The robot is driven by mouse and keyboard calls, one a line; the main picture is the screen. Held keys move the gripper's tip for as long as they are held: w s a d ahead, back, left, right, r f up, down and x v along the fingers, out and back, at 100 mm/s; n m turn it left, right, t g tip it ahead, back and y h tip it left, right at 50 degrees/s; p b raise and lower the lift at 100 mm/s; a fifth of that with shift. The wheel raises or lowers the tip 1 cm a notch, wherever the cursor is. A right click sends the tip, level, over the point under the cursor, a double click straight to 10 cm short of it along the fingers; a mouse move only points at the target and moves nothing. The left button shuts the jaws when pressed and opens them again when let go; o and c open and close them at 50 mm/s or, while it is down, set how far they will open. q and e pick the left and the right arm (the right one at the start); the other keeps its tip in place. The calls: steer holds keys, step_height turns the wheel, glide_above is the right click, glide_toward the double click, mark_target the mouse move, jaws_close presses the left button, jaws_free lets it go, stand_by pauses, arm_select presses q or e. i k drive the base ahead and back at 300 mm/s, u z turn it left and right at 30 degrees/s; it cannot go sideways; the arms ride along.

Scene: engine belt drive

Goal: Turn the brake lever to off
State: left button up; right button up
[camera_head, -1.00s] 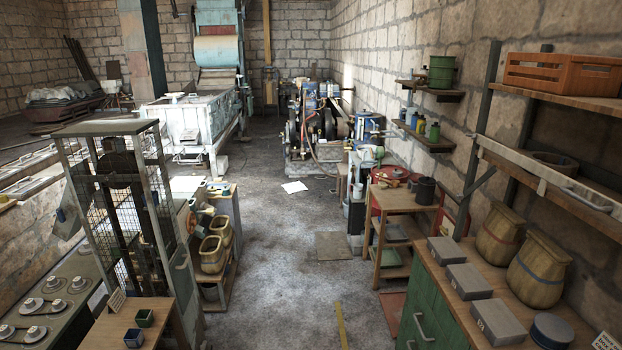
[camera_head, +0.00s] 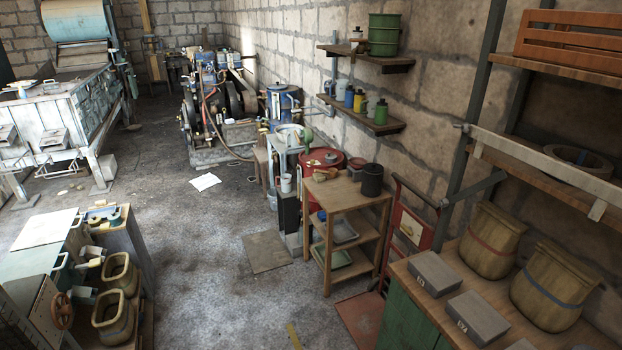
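I cannot make out a brake lever for certain in the head view. The engine with its dark wheels (camera_head: 228,103) stands at the back, against the far end of the right wall, and is small in the picture. Thin pipes and rods rise around it, but none can be told apart as a lever. A long pale bar (camera_head: 545,165) runs along the right wall in front of the shelf posts; I cannot tell what it works. Neither of my grippers shows in the view.
Bare floor (camera_head: 200,250) runs up the middle, with a paper sheet (camera_head: 205,182) and a flat plate (camera_head: 267,251) on it. A low bench with baskets (camera_head: 113,300) stands left. A wooden stand (camera_head: 350,200), red hand truck (camera_head: 407,230) and green cabinet (camera_head: 405,320) line the right.

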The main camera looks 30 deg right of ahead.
mark_target(407, 229)
steer(key=z, duration=0.65)
steer(key=i, duration=0.35)
steer(key=z, duration=0.65)
